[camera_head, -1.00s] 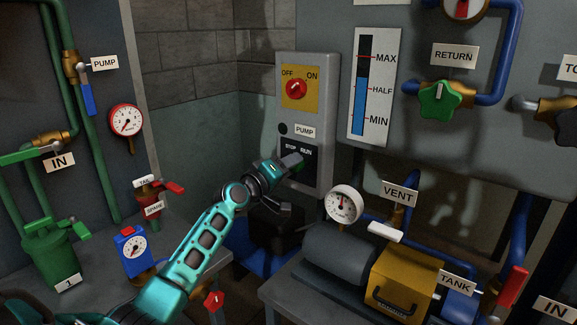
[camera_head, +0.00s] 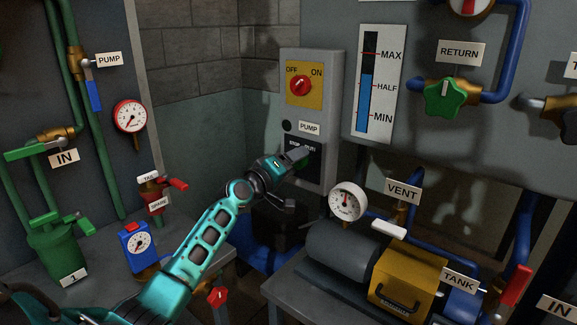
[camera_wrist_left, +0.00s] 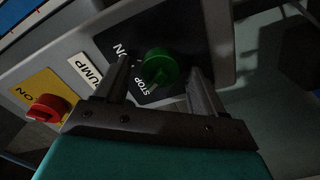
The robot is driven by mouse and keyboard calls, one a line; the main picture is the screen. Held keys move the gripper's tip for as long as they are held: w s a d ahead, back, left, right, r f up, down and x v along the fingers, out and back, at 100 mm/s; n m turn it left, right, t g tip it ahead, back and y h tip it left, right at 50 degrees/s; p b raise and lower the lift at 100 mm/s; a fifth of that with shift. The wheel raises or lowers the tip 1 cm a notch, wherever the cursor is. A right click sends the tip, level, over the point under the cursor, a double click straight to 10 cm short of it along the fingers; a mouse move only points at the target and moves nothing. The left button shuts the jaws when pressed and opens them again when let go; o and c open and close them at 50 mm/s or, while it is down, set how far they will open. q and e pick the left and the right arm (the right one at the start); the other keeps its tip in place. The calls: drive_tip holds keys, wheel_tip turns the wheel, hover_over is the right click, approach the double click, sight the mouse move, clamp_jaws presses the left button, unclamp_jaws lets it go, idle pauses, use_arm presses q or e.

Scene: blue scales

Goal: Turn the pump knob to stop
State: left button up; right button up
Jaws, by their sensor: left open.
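The green pump knob (camera_wrist_left: 160,68) sits on a black plate marked STOP and RUN, on the grey box (camera_head: 285,189) with the PUMP label (camera_head: 309,128). My left gripper (camera_head: 300,153) is at this plate and hides most of the knob in the head view. In the left wrist view, my left gripper (camera_wrist_left: 158,84) is open, with one finger on each side of the knob. I cannot tell whether the fingers touch it. The STOP word shows below the knob there; where the knob points is unclear. My right gripper is not in view.
A red OFF/ON switch (camera_head: 300,86) on a yellow plate is above the PUMP label. The level gauge (camera_head: 373,84) to the right reads above HALF. The white dial (camera_head: 347,203) and grey motor (camera_head: 343,249) stand below right; the blue dial (camera_head: 137,246) is left.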

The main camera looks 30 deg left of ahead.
use_arm(q)
drive_tip(key=s+a, duration=0.1)
drive_tip(key=s, duration=1.2)
drive_tip(key=s+d+f+m+g, duration=0.25)
drive_tip(key=s+d+f, duration=0.2)
drive_tip(key=f, duration=0.45)
drive_tip(key=s+d+f+m+g, duration=0.25)
drive_tip(key=d+f, duration=0.35)
drive_tip(key=f, duration=0.3)
drive_tip(key=s+d+f+m+g, duration=0.2)
drive_tip(key=s+d+f+m, duration=0.6)
drive_tip(key=s+d, duration=0.5)
wheel_tip(320, 180, down, 2)
drive_tip(key=shift+s+f+h, duration=0.2)
drive_tip(key=shift+s+h, duration=0.1)
drive_tip(key=shift+c, duration=0.3)
